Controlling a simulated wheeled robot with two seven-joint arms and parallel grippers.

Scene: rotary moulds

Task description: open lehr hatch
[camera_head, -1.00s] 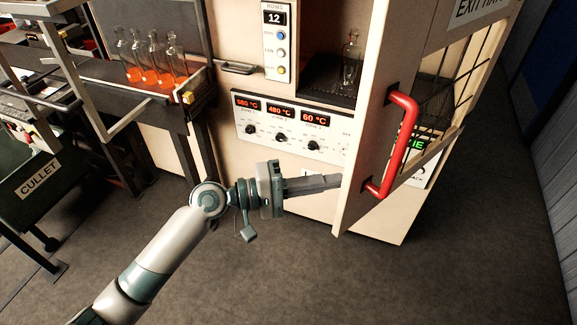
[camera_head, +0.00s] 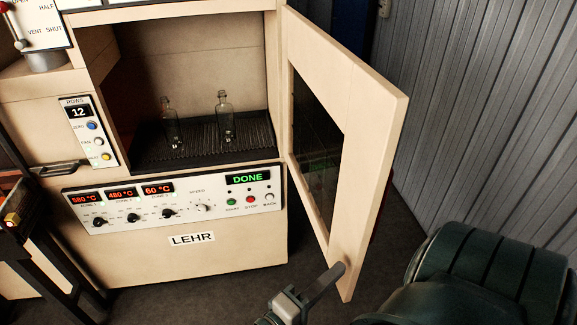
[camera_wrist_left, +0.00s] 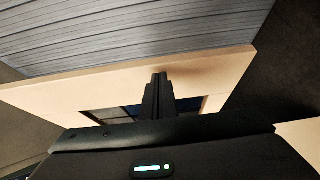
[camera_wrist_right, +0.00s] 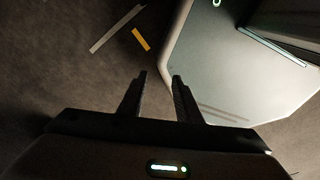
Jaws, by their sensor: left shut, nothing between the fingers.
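The lehr hatch (camera_head: 376,110) is a cream door with a dark window, swung wide open on the right side of the lehr (camera_head: 190,256). Its inner face shows in the head view, and its red handle is hidden. My left gripper (camera_head: 338,270) is shut and empty, with its fingertips at the hatch's lower free corner. In the left wrist view the shut fingers (camera_wrist_left: 158,82) overlap the hatch (camera_wrist_left: 215,76); I cannot tell whether they touch it. My right gripper (camera_wrist_right: 158,78) is open and empty in the right wrist view, above the floor.
Two clear bottles (camera_head: 225,118) stand on the dark ribbed belt (camera_head: 258,130) inside the open chamber. A control panel (camera_head: 190,200) below reads DONE in green. A ribbed grey wall (camera_head: 480,100) rises behind the hatch.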

